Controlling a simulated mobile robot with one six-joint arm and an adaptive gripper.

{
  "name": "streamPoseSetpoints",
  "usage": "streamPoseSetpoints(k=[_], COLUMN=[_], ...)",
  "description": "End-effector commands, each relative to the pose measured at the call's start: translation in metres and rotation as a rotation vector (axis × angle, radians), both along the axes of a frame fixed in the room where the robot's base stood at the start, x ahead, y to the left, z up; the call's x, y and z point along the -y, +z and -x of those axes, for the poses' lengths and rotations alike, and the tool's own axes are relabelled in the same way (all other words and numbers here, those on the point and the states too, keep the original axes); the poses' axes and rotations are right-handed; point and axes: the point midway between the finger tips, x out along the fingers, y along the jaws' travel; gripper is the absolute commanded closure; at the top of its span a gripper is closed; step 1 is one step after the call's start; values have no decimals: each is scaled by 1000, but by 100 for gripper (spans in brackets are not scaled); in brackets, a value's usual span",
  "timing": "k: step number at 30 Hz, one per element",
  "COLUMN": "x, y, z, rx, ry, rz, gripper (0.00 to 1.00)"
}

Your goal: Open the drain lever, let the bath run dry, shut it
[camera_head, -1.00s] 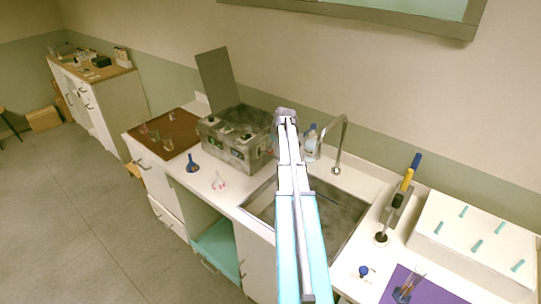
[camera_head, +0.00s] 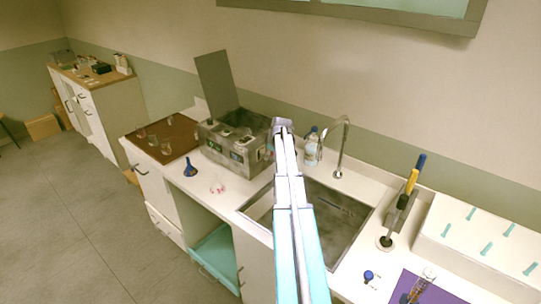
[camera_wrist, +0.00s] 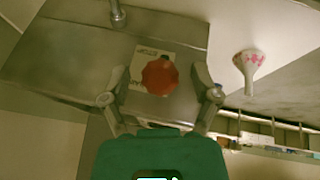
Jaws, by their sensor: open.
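The bath is a grey metal box (camera_head: 213,153) with its lid (camera_head: 217,82) raised, on the counter left of the sink. In the wrist view, a red knob (camera_wrist: 160,75) sits over a pale label (camera_wrist: 140,64) on a grey metal face. It may be the drain lever; I cannot make it out in the head view. My gripper (camera_wrist: 160,96) is open, its fingers on either side of the knob's near edge. I cannot tell whether they touch it. In the head view my gripper (camera_head: 283,127) is at the bath's right end. The water level is hidden.
The sink (camera_head: 345,212) and its tall tap (camera_head: 344,148) are to the right, with a bottle (camera_head: 312,147) behind. A small flask with pink marks (camera_head: 217,187) and a blue funnel (camera_head: 190,168) stand in front of the bath. A pipette stand (camera_head: 402,209) is further right.

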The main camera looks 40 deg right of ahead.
Motion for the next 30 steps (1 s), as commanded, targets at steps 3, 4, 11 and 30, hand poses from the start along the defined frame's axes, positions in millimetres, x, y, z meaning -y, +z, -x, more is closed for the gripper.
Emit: streamPoseSetpoints(k=[3, 4, 11, 30], x=[0, 0, 0, -5], y=[0, 0, 0, -2], z=[0, 0, 0, -2], rx=[0, 0, 0, 12], ry=[0, 0, 0, 7], rz=[0, 0, 0, -3], gripper=[21, 21, 55, 100])
